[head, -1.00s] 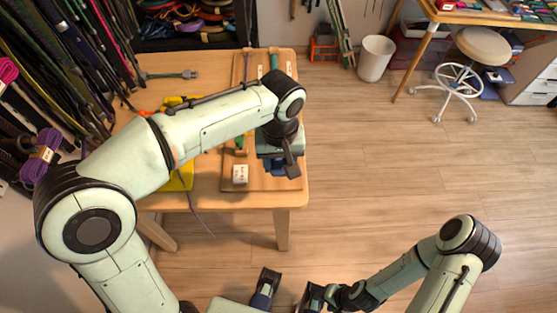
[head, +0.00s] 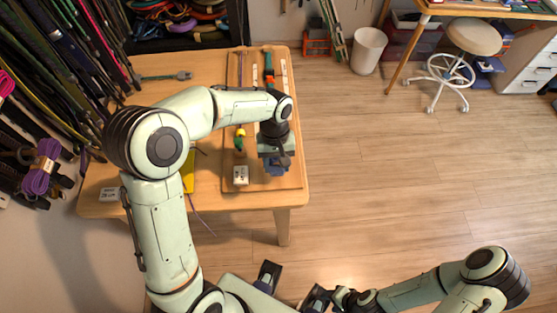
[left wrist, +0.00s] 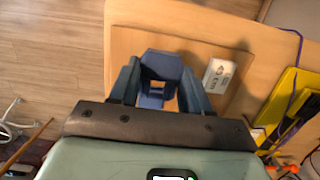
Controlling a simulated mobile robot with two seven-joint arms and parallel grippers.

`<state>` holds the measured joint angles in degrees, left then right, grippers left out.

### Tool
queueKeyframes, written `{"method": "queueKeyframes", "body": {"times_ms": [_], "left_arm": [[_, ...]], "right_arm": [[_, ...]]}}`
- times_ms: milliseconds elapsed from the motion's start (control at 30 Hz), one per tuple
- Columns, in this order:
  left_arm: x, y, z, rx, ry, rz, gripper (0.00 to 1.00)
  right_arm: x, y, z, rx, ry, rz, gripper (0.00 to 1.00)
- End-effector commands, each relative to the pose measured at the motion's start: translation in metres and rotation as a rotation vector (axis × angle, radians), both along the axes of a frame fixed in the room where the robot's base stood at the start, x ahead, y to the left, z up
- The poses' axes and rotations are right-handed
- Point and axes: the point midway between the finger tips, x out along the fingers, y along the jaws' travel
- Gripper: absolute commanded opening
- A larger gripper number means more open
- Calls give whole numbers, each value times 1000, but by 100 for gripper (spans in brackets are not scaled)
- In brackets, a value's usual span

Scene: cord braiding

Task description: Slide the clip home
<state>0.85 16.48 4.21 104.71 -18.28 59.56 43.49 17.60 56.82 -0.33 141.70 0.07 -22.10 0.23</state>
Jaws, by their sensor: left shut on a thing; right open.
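My left gripper (head: 278,158) is over the right front part of the wooden board (head: 258,181) on the table. In the left wrist view its two dark blue fingers stand either side of a blue clip (left wrist: 161,72), a blocky piece with an opening in it, and are shut on it. The blue clip shows only partly under the gripper in the head view (head: 277,169). Whether it touches the board or a cord is hidden. My right gripper (head: 292,285) is open and empty, low in the head view, away from the table.
A white block with printed text (head: 241,175) sits on the board left of the left gripper. Cords lie along the board, one with a green and yellow piece (head: 240,137). A yellow item (left wrist: 288,118) lies beside the board.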

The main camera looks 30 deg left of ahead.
Motion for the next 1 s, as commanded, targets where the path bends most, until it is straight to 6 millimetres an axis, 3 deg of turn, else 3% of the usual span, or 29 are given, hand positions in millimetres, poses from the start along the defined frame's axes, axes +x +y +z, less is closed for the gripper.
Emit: {"method": "queueKeyframes", "body": {"times_ms": [700, 1000], "left_arm": [[0, 0, -58, 1, 1, 0, 19], [0, 0, -66, 1, 0, -1, 19]], "right_arm": [[-5, 0, -40, -3, -6, -4, 49], [-2, 0, -44, -4, -16, -6, 49]]}}
